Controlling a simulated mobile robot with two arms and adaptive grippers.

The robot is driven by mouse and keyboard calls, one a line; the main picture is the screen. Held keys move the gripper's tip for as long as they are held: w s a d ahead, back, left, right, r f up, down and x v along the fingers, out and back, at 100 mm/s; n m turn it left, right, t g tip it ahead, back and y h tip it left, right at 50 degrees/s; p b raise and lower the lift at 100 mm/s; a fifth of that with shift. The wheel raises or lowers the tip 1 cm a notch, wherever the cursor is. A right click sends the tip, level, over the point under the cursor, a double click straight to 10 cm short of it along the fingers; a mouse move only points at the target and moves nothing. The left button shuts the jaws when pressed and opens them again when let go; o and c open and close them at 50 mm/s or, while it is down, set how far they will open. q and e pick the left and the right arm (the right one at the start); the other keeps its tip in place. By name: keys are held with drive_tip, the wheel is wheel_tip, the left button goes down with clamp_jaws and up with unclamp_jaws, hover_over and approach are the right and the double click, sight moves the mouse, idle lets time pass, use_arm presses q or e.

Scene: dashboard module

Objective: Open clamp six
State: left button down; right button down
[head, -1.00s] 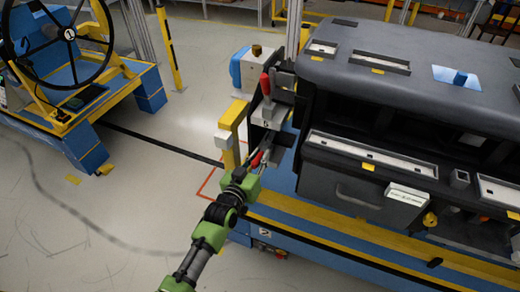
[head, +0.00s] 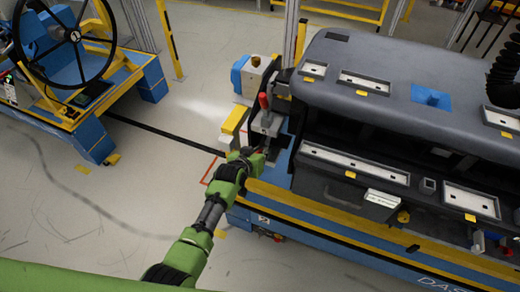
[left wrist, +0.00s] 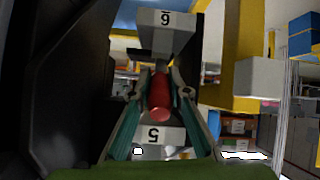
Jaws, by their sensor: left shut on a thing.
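My left gripper (head: 250,158) is at the left end of the dashboard module, low beside its side clamps. In the left wrist view my left gripper (left wrist: 161,90) has its two fingers closed on a red clamp handle (left wrist: 159,100). An upside-down 6 label (left wrist: 165,19) is on a grey block at the top of that view, and an upside-down 5 label (left wrist: 153,135) is below the handle. In the head view another red handle (head: 263,101) stands upright just above my gripper. The held handle is hidden there. My right gripper is not in view.
The dark dashboard module (head: 400,75) sits on a blue and yellow base. A yellow-topped post (head: 234,121) stands close to the left of my gripper. A steering wheel stand (head: 75,75) is at the far left, with open floor between.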

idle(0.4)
use_arm(q)
drive_tip(key=c, duration=1.9)
unclamp_jaws()
drive_tip(key=v, duration=1.2)
